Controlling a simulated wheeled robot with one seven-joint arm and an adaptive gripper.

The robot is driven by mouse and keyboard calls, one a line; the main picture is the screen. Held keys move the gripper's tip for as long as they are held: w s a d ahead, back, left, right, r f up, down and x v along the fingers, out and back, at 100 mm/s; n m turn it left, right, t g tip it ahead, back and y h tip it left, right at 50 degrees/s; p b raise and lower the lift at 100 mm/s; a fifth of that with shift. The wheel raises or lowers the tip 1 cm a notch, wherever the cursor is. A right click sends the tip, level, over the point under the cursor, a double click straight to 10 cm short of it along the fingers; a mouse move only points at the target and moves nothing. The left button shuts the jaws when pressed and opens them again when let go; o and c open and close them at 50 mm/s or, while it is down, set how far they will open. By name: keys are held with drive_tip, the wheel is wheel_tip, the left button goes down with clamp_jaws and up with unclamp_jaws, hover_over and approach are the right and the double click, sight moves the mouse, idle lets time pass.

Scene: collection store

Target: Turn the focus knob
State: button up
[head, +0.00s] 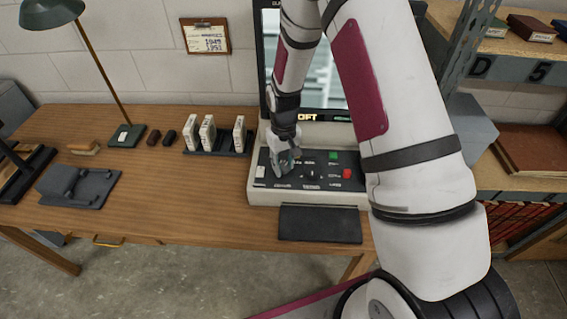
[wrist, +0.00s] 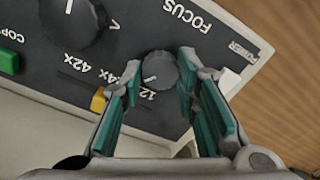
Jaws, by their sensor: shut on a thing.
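The focus knob (wrist: 160,70) is a small round dark grey knob with a white pointer line, beside the FOCUS label on the reader's dark control panel (wrist: 120,40). My gripper (wrist: 161,66) has its teal-padded fingers on either side of the knob and is shut on it. In the head view, my gripper (head: 284,163) is lowered onto the left part of the control panel (head: 318,182). It hides the focus knob there.
In the wrist view, a larger knob (wrist: 75,22), a green button (wrist: 8,62), a yellow slider tip (wrist: 98,100) and a white power switch (wrist: 229,80) are near the fingers. In the head view, a rack of white boxes (head: 217,150) stands left of the reader on the wooden desk (head: 170,215).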

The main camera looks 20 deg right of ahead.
sight(284, 167)
idle(0.3)
drive_tip(key=o, duration=1.2)
drive_tip(key=shift+c, duration=0.2)
wheel_tip(284, 167, up, 12)
